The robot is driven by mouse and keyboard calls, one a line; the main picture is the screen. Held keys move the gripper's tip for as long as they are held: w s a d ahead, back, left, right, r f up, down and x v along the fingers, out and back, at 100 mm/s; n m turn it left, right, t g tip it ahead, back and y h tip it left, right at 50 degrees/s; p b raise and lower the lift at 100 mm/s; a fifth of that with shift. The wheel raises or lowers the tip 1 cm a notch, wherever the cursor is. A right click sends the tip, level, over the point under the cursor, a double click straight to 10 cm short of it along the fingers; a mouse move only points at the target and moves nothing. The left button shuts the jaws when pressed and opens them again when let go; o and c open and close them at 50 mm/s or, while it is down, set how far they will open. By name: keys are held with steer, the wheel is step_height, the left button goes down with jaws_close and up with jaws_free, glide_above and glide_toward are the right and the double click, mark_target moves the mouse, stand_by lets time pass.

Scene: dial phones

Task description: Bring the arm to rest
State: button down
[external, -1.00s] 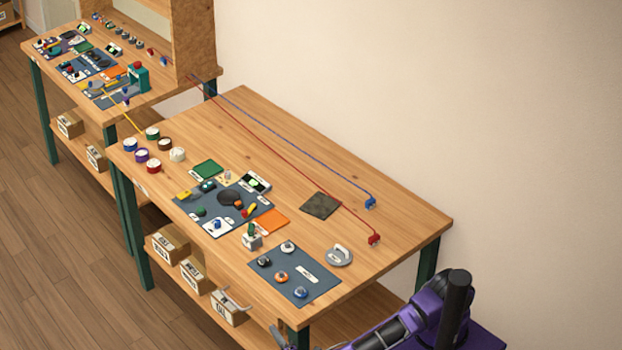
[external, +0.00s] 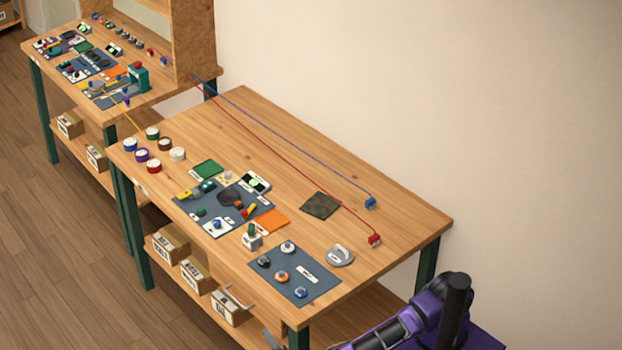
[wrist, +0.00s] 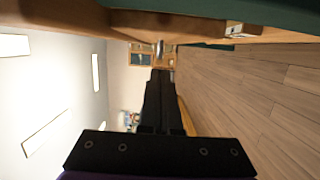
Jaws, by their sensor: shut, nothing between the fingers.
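My gripper (wrist: 160,78) shows in the wrist view as two black fingers lying together, with nothing between them. The wrist view is turned on its side, with the wooden floor at right and a pale wall at left. A wooden edge runs across the top of that view, close to the fingers. In the external view my purple and black arm is at the bottom right, beside the near end of the workbench (external: 390,226). Its far end drops below the picture edge, so I cannot clearly see the fingers there.
The bench bears a dark panel with knobs (external: 318,285), a grey dial (external: 339,255), a larger dark panel (external: 262,205), and red (external: 374,239) and blue (external: 370,202) plugs on cables. Labelled boxes (external: 195,272) stand on the shelf below. Floor at left is clear.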

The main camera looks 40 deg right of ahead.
steer(key=v, duration=1)
steer(key=shift+r, duration=0.1)
